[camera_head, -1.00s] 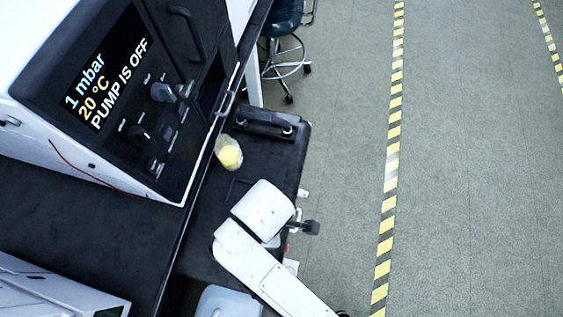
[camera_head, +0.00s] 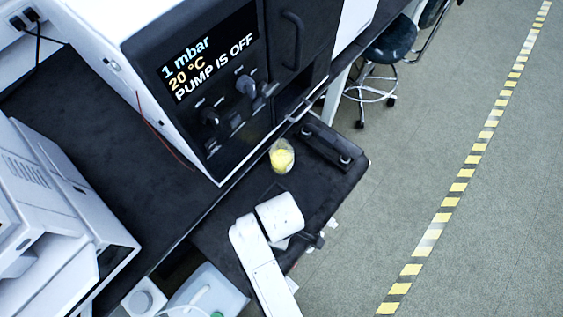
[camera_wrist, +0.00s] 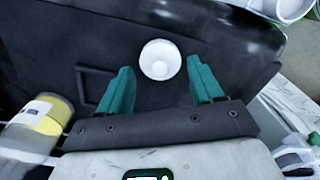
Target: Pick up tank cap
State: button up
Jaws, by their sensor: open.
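The likely tank cap, a small white round cup-like piece (camera_wrist: 160,60), lies on the black tray in the wrist view. My gripper (camera_wrist: 159,68) is open, with a teal finger on each side of the cap. The fingers appear apart from it, and the gap between them holds nothing gripped. I cannot tell how high the fingertips are above the tray. In the head view my white arm covers the spot, so I cannot make out the cap or the fingers there.
A glass jar with yellow contents (camera_head: 282,157) stands on the black tray (camera_head: 222,232), left of my gripper in the wrist view (camera_wrist: 40,122). A black bracket (camera_head: 328,148) sits at the tray's far end. The pump unit (camera_head: 215,90) borders the tray. A translucent tank (camera_head: 225,290) is below.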

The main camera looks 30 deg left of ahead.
jog(key=shift+f, duration=1.05)
jog(key=c, duration=0.8)
jog(key=shift+r, duration=0.1)
jog(key=shift+r, duration=0.6)
jog(key=s+d+r, duration=0.2)
jog(key=s+r, duration=0.2)
jog(key=s+d+r, duration=0.2)
jog(key=s+r, duration=0.1)
jog(key=s, duration=0.1)
jog(key=s+d+r, duration=0.1)
jog(key=s+r, duration=0.3)
jog(key=shift+s+d+r, duration=0.35)
jog(key=shift+s+d, duration=0.05)
jog(key=shift+w, duration=0.1)
